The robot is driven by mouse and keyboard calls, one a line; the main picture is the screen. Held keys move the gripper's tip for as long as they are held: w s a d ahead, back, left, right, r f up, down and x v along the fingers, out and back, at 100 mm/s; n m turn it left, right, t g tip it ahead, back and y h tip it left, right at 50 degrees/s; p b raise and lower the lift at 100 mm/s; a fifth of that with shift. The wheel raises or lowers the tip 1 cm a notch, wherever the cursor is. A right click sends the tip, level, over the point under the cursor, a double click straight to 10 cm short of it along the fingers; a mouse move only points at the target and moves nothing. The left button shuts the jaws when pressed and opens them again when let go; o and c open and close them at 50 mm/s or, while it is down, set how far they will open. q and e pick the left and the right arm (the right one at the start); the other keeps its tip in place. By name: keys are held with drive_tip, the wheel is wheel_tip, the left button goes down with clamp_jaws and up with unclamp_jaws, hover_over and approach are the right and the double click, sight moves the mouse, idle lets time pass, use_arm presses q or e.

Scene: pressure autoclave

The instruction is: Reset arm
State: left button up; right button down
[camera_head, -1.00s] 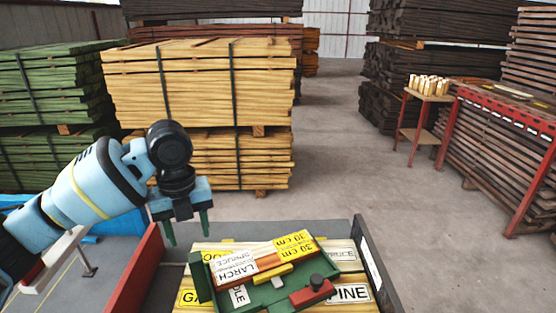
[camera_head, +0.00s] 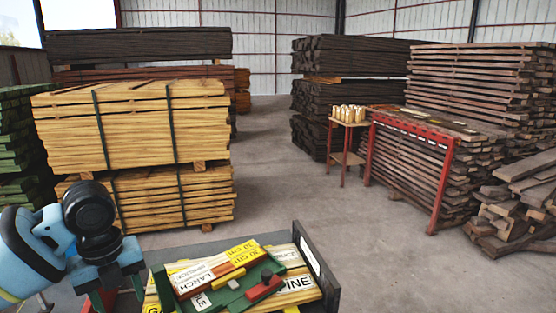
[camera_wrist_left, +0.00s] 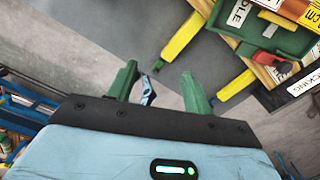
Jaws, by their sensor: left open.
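My left arm comes in at the lower left of the head view. Its gripper (camera_head: 118,292) is open with nothing between its green fingers, left of a green tray (camera_head: 238,303). The left wrist view shows the same gripper (camera_wrist_left: 160,82) with its two fingers apart over grey floor. The tray (camera_wrist_left: 284,42) also shows at the upper right of that view, clear of the fingers. My right gripper is in neither view.
Labelled wooden pieces, such as a LARCH board (camera_head: 196,280), lie in and around the tray. Lumber stacks (camera_head: 140,125) stand behind. A red-framed rack (camera_head: 440,180) and a small table (camera_head: 347,157) stand at the right. The middle floor (camera_head: 300,205) is clear.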

use_arm(q)
drive_tip(key=s+d+f+n+h, duration=0.1)
drive_tip(key=s+d+f+n, duration=0.2)
drive_tip(key=f, duration=0.4)
drive_tip(key=s+d+f+n+h, duration=0.1)
drive_tip(key=s+d+f+n, duration=0.2)
drive_tip(key=s+d+f, duration=0.2)
drive_tip(key=s+d+f+n+t+h, duration=0.1)
drive_tip(key=s+d+f+n, duration=0.3)
drive_tip(key=f, duration=0.4)
drive_tip(key=shift+d+f, duration=0.35)
drive_tip(key=shift+d, duration=0.4)
drive_tip(key=s+a+f+n+y, duration=0.1)
drive_tip(key=s+a+f+n, duration=0.25)
drive_tip(key=s+n, duration=0.55)
drive_tip(key=s+a+f+n+y, duration=0.25)
drive_tip(key=s+a+n, duration=0.35)
drive_tip(key=s, duration=0.5)
drive_tip(key=w+d+f+n+t+h, duration=0.1)
drive_tip(key=w+d+f+t+h, duration=0.1)
drive_tip(key=w+d+f+t, duration=0.2)
drive_tip(key=shift+w+d+f+t, duration=0.3)
drive_tip(key=shift+w+f+t, duration=1.4)
drive_tip(key=shift+f, duration=1.35)
drive_tip(key=shift+s+h, duration=0.2)
drive_tip(key=shift+h, duration=0.05)
